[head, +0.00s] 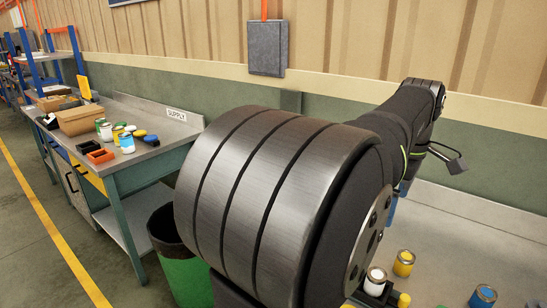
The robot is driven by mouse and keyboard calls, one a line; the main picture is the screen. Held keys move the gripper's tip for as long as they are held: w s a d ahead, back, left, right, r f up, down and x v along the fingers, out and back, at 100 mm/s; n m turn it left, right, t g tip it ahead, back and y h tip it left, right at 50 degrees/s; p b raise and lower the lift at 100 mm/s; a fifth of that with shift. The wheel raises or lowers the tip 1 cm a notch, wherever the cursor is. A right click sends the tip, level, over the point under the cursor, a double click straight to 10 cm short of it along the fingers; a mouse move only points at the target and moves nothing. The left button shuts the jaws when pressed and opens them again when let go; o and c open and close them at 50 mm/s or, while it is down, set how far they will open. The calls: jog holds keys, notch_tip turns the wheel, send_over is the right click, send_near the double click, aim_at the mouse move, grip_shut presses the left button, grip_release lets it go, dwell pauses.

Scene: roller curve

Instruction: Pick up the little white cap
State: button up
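I cannot make out a separate little white cap. A small container with a white top (376,280) stands at the lower right, partly hidden by my arm; I cannot tell whether its white top is a cap. A yellow container with a pale top (404,262) stands just behind it, and a blue one (483,297) is further right at the bottom edge. My arm's large grey links fill the middle of the head view. My gripper does not show, so its state and hold are hidden.
A supply bench (155,150) at left holds a cardboard box (84,119), orange bins (100,155) and several small cans. A green bin with a black liner (185,275) stands beside it. A grey wall box (267,48) hangs behind. Pale surface right of my arm looks mostly clear.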

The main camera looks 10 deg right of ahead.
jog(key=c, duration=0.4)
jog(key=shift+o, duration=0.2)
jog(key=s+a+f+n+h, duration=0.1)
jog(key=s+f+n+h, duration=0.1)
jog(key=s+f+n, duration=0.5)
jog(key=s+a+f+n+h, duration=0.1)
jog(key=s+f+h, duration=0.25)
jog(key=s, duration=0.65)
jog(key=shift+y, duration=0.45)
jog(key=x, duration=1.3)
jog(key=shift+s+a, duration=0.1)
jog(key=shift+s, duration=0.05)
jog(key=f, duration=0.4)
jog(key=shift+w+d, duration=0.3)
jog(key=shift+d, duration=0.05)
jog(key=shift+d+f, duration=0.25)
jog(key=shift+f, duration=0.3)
